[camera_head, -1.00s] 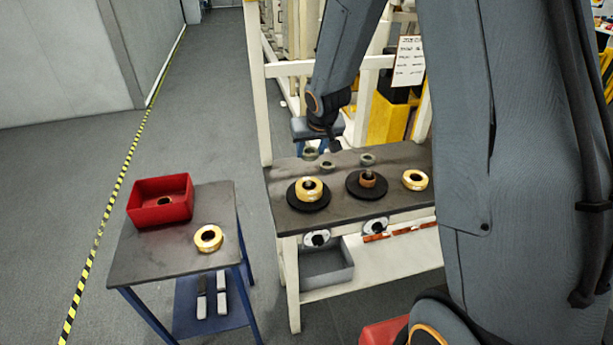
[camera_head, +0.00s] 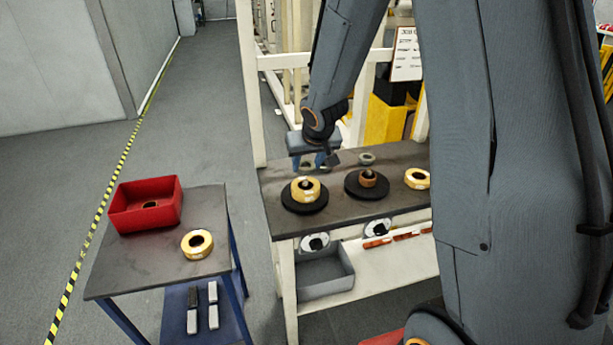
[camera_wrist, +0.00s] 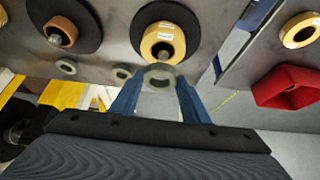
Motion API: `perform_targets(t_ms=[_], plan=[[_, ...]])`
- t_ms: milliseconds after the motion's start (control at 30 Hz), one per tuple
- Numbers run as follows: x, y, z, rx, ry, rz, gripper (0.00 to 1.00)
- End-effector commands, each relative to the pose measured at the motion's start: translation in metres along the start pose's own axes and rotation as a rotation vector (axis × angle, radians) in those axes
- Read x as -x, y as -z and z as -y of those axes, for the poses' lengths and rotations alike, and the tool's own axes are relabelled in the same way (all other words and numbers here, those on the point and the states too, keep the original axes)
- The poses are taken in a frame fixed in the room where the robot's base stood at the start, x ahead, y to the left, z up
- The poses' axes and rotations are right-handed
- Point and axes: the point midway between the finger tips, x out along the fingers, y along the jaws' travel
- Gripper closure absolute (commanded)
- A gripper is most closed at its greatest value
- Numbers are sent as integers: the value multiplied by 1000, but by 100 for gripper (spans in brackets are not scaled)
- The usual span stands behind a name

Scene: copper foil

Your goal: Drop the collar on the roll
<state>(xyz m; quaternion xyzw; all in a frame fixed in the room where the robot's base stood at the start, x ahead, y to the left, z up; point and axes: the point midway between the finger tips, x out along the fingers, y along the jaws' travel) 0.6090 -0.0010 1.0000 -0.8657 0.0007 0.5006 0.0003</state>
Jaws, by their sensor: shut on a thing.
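My gripper (camera_head: 310,160) points down at the back of the dark bench. Its blue fingers are shut on a grey-green collar (camera_wrist: 160,77), seen between the fingertips in the wrist view. Whether the collar still touches the bench cannot be told. A yellow roll (camera_head: 316,188) with a dark central core sits on a black disc (camera_head: 304,208), just in front of my gripper. A copper-brown roll (camera_head: 368,181) sits on a second black disc (camera_head: 353,190) to its right. Another grey-green ring (camera_head: 367,158) lies behind it.
Another yellow roll (camera_head: 417,178) lies at the bench's right. A small table (camera_head: 140,265) at left holds a red bin (camera_head: 140,220) and a yellow roll (camera_head: 197,243). A grey bin (camera_head: 325,280) sits below the bench. A white frame post (camera_head: 249,90) rises at the bench's back left.

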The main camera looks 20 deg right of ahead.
Motion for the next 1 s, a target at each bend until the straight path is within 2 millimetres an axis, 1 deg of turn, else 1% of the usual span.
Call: perform_targets(t_ms=[33,300,400,700,1000], plan=[[-7,-2,0,1,0,-1,87],[-30,-16,0,1,1,0,87],[-32,-17,0,2,1,-1,87],[-31,-17,0,1,1,0,87],[-38,-21,0,1,0,0,87]])
